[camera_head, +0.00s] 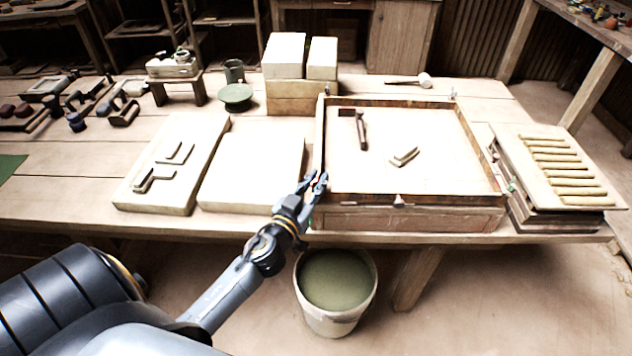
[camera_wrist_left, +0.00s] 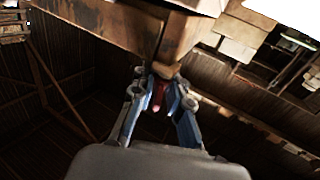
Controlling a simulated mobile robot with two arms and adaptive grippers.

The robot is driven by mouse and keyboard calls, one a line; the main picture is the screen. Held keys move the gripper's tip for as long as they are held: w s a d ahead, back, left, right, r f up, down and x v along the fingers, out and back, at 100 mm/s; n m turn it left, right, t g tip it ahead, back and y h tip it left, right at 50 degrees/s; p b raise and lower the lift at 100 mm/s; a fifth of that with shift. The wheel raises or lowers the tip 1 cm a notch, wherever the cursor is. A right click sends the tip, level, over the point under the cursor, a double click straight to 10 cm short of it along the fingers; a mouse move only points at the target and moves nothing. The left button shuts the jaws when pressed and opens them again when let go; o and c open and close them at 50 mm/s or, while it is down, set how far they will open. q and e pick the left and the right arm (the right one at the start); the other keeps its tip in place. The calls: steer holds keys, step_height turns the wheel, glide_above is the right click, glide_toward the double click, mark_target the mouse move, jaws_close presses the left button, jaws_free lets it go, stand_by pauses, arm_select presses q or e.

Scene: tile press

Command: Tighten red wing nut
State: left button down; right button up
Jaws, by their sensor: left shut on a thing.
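The press is a shallow wooden frame (camera_head: 420,200) on the bench, with a pale bed inside. My left gripper (camera_head: 317,182) is at the frame's left side, near its front corner. The left wrist view shows its two fingers (camera_wrist_left: 160,92) closed around the red wing nut (camera_wrist_left: 158,94), just under a wooden edge (camera_wrist_left: 178,45). Only a small part of the nut shows between the fingers, so its turn angle cannot be told. My right gripper is not in view.
A bucket (camera_head: 334,318) of green-grey liquid stands below the bench front near my left forearm. Inside the frame lie a dark-handled tool (camera_head: 361,130) and a small pale piece (camera_head: 404,156). Pale slabs (camera_head: 252,165) lie left; a board with clay rolls (camera_head: 520,160) is right.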

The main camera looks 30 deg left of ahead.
arm_select(q)
steer(key=m+h, duration=0.2)
steer(key=h, duration=0.1)
steer(key=m+h+p, duration=0.1)
steer(key=h, duration=0.2)
steer(key=shift+a+m, duration=0.1)
steer(key=shift+m, duration=0.3)
steer(key=m+g+h, duration=0.1)
steer(key=m+h, duration=0.1)
steer(key=shift+h, duration=0.3)
steer(key=shift+m+g+h, duration=0.3)
steer(key=shift+m+h, duration=0.1)
steer(key=shift+h, duration=0.3)
steer(key=m+h, duration=0.1)
steer(key=g+h+b, duration=0.1)
steer(key=shift+f+m+h, duration=0.2)
steer(key=shift+m+h, duration=0.1)
steer(key=shift+m, duration=0.1)
steer(key=m+g+h+b, duration=0.3)
steer(key=shift+g+b, duration=0.3)
steer(key=shift+r+m+g+h+b, duration=0.1)
steer(key=shift+m+g+h+b, duration=0.85)
steer(key=shift+g+b, duration=0.25)
